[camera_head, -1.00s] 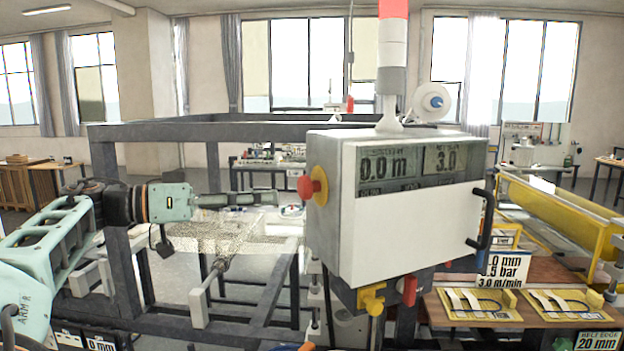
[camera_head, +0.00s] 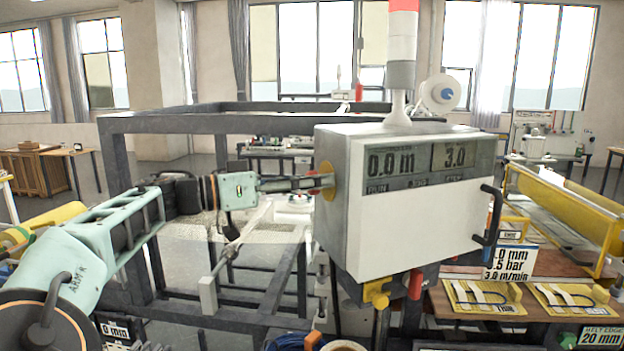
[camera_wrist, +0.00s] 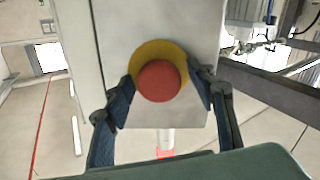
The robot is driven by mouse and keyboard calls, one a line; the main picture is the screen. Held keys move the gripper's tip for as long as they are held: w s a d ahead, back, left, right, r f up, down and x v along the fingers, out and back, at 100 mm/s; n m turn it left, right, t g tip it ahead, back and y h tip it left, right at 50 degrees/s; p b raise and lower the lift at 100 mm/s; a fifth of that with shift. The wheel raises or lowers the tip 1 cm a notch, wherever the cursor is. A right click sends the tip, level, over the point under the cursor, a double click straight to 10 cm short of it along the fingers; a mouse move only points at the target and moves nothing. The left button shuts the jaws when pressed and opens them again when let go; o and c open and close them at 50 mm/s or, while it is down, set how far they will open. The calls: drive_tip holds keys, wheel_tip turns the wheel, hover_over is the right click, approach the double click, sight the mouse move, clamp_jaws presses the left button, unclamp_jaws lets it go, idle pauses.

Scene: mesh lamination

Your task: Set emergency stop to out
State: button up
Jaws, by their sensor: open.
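The emergency stop is a red mushroom button (camera_wrist: 159,81) on a yellow round plate (camera_wrist: 173,49), on the side of a grey-white control box (camera_head: 408,212). My gripper (camera_head: 322,182) points right at the button. In the wrist view my gripper (camera_wrist: 160,92) is open, with one finger on each side of the button. Whether the fingers touch it, I cannot tell.
A signal tower (camera_head: 401,60) stands on top of the box. A black handle (camera_head: 489,215) is on its right side. A dark grey frame (camera_head: 130,123) runs behind and below my arm. A yellow knob (camera_head: 377,293) and a red one (camera_head: 415,285) hang under the box.

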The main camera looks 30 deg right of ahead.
clamp_jaws()
idle(0.4)
drive_tip(key=shift+a+f, duration=0.1)
drive_tip(key=shift+w+a+b, duration=0.1)
drive_tip(key=shift+a+b, duration=0.3)
drive_tip(key=shift+b, duration=0.3)
